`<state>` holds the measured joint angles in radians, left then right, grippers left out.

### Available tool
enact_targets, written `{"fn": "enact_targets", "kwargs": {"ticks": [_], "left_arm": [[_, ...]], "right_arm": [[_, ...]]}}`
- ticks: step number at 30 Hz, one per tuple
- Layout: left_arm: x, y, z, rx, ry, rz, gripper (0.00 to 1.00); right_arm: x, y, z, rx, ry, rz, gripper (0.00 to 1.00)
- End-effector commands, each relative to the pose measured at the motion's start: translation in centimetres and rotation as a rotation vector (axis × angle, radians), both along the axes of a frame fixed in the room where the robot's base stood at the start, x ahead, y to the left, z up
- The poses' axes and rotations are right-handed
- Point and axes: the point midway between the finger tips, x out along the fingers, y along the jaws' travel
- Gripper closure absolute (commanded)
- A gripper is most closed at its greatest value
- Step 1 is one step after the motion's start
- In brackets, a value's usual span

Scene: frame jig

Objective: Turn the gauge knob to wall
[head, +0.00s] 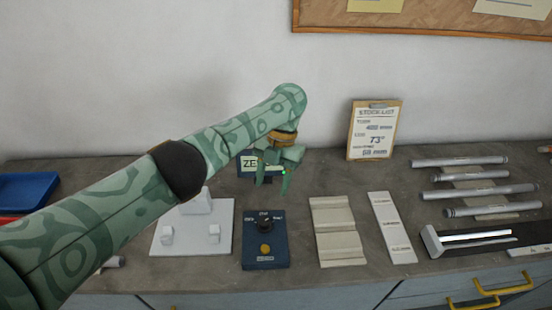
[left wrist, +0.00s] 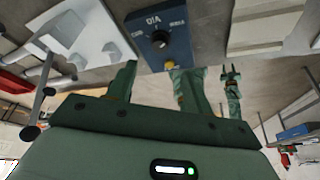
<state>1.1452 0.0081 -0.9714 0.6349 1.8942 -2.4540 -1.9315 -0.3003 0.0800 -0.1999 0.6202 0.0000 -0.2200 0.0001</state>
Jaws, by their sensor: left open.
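The dark blue gauge box (head: 250,256) stands on the bench, with a black knob (head: 264,223) and a gold button (head: 265,249) on its top face. In the left wrist view the knob (left wrist: 160,39) sits below the label DIA, with smaller labels to its left and right. I cannot tell surely where its pointer points. My left gripper (head: 272,182) is open and empty above and behind the box, apart from the knob. Its fingers (left wrist: 157,82) also show in the left wrist view. A small green shape there (left wrist: 232,88) may be my right arm; its jaws are unclear.
A small display (head: 248,165) stands behind my left gripper, partly hidden. A white fixture (head: 170,241) is left of the box. A beige grooved block (head: 337,232) and a labelled white strip (head: 393,229) are right of it. Several grey tubes (head: 480,190) lie further right.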

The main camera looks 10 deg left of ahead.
Motion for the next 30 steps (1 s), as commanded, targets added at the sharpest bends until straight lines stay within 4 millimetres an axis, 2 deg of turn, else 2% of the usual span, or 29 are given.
{"fn": "enact_targets", "kwargs": {"ticks": [3, 9, 30], "left_arm": [[1.0, -0.3, 2.5, -0.001, -0.001, 0.001, 0.49], [2.0, -0.6, 4.8, -0.001, 0.000, 0.000, 0.49], [2.1, -0.6, 5.2, 0.000, 0.002, -0.001, 0.49]], "right_arm": [[0.0, 0.0, 0.2, 0.000, 0.000, 0.000, 0.64], [0.0, 0.0, -0.2, 0.000, 0.000, 0.000, 0.64], [0.3, 0.0, -0.2, 0.000, -0.003, 0.000, 0.64]]}}
